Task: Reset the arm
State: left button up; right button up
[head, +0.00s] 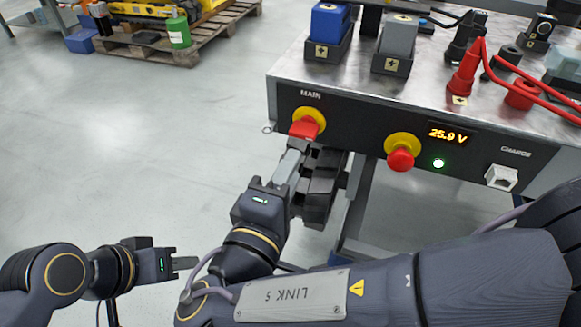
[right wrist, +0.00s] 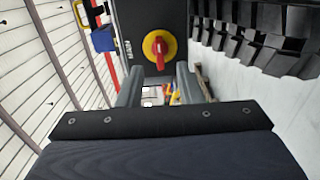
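The MAIN switch, a red handle on a yellow disc (head: 309,122), sits on the front panel of the black power unit (head: 350,128). In the right wrist view the red handle (right wrist: 160,53) stands upright in the picture, just beyond my fingertips. My right gripper (head: 297,150) is close below the handle in the head view. Its fingers (right wrist: 158,82) are apart with nothing between them; whether they touch the handle cannot be told. My left gripper (head: 185,263) is low at the left, away from the unit, and holds nothing visible.
Batteries and red cables (head: 475,65) lie on top. A pallet (head: 180,45) stands behind left. Floor at left is clear.

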jog(key=d+f+m+g+p, duration=0.1)
jog(key=d+f+m+g, duration=0.2)
jog(key=d+f+g, duration=0.5)
jog(key=d+f+m+g, duration=0.1)
jog(key=d+m+g, duration=0.2)
jog(key=d, duration=0.9)
jog(key=s+d+f+m+g+y, duration=0.35)
jog(key=s+f+m+y, duration=0.2)
jog(key=s+y, duration=0.2)
notch_tip(320, 180, up, 41)
jog(key=s+a+m+t+y+p, duration=0.1)
jog(key=m+t+y+p, duration=0.1)
jog(key=p, duration=3.7)
jog(key=shift+m+t, duration=0.45)
jog(key=shift+m, duration=0.8)
